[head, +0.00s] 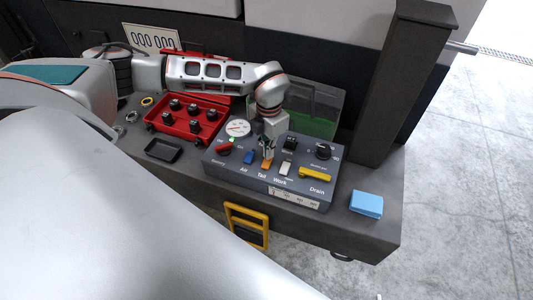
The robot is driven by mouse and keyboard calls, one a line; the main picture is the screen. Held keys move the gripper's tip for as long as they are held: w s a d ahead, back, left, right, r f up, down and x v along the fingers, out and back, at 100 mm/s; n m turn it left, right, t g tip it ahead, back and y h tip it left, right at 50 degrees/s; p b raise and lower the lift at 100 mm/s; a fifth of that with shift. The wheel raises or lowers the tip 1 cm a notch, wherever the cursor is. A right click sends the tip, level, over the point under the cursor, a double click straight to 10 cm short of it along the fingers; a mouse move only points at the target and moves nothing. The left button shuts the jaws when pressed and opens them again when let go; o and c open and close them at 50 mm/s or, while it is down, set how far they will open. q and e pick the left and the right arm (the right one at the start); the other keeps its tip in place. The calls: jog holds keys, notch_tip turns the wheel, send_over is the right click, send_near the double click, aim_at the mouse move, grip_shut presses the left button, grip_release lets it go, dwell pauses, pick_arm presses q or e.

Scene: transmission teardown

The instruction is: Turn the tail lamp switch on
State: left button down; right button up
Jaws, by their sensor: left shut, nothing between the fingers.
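The control box (225,168) is dark grey and sits on the bench, with several labelled switches on its sloped top. The tail lamp switch (266,165) is a small orange one above the label "Tail". My left gripper (267,155) points down over it, shut and empty, with its fingertips at or just above the switch. I cannot tell whether they touch. The gripper partly covers the switch, so its position is unclear. My right gripper does not show.
A blue Air switch (249,157) and a pale Work switch (285,168) flank the tail switch closely. A yellow Drain lever (315,173), a black knob (322,151) and a red lever (224,149) are nearby. A red tray (181,130) and a blue block (366,204) lie on the bench.

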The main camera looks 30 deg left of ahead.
pick_arm(q)
jog(key=shift+f, duration=0.55)
jog(key=shift+r, duration=0.1)
notch_tip(320, 180, up, 4)
jog(key=p, duration=0.2)
jog(key=shift+f+p, duration=0.25)
jog(key=shift+p, duration=0.05)
jog(key=shift+r+p, duration=1.45)
jog(key=shift+r, duration=0.3)
jog(key=shift+f, duration=0.1)
